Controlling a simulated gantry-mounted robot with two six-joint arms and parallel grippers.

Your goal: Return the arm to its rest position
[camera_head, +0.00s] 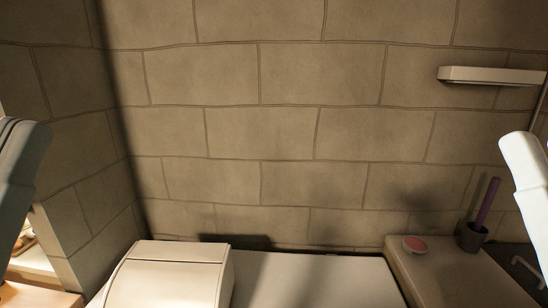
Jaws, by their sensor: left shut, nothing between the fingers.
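My right arm (526,175) enters at the right edge as a pale link above the right counter. Its gripper is not seen.
A pale box (165,275) with a rounded front stands at lower left. A light surface (330,280) runs beside it. The right counter (445,275) bears a pink round item (415,244) and a dark cup (471,237) with a purple stick. A ledge (492,75) juts from the wall.

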